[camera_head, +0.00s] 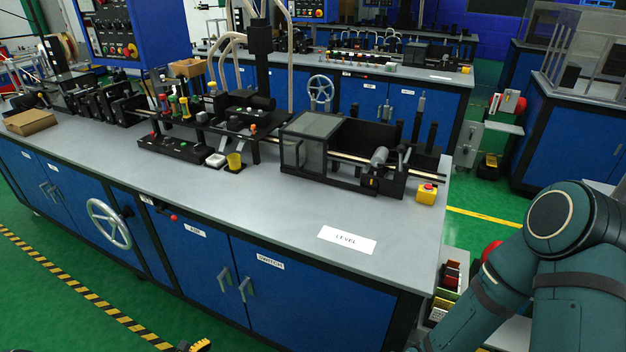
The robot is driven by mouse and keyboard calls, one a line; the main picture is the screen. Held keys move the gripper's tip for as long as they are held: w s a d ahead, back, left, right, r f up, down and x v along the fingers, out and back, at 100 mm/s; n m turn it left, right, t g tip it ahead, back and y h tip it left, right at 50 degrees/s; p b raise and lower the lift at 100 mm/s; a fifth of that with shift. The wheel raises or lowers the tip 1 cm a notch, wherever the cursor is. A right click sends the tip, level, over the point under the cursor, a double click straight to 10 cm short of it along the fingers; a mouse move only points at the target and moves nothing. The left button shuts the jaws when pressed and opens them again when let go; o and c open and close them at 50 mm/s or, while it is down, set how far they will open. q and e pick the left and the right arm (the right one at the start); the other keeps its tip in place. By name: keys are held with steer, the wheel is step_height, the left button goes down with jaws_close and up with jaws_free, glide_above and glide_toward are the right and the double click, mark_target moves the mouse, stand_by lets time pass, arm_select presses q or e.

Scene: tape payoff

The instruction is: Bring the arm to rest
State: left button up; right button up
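One of my arms (562,258), teal with dark bands, comes in at the right edge. It is bent at a rounded joint, and its lower link runs down and left out of the bottom of the picture. Its gripper is outside the frame.
The grey benchtop is clear around the LEVEL label (347,239). A yellow box with a red button (427,194) sits near its right end. A handwheel (109,224) sticks out in front. A red and black rack (449,281) stands by the arm. Striped tape (75,284) crosses the floor.

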arm_select(q)
steer(key=s+d+r+m+g+h, duration=0.1)
steer(key=s+d+r+m+g, duration=0.2)
steer(key=d+m+g, duration=0.35)
steer(key=s+d+r+m+g, duration=0.3)
steer(key=d+m, duration=0.4)
steer(key=d, duration=0.3)
steer(key=s+d+r+m+y, duration=0.2)
steer(key=d+r+m, duration=0.1)
steer(key=r+m, duration=0.2)
steer(key=s+d+r+m+y, duration=0.2)
steer(key=s+d+r+m, duration=0.1)
steer(key=r+m, duration=0.3)
steer(key=d+m, duration=0.1)
steer(key=m, duration=0.1)
steer(key=shift+s+d+r+m, duration=0.2)
steer(key=shift+s+r+m, duration=0.05)
steer(key=shift+m, duration=0.1)
steer(key=shift+t, duration=0.25)
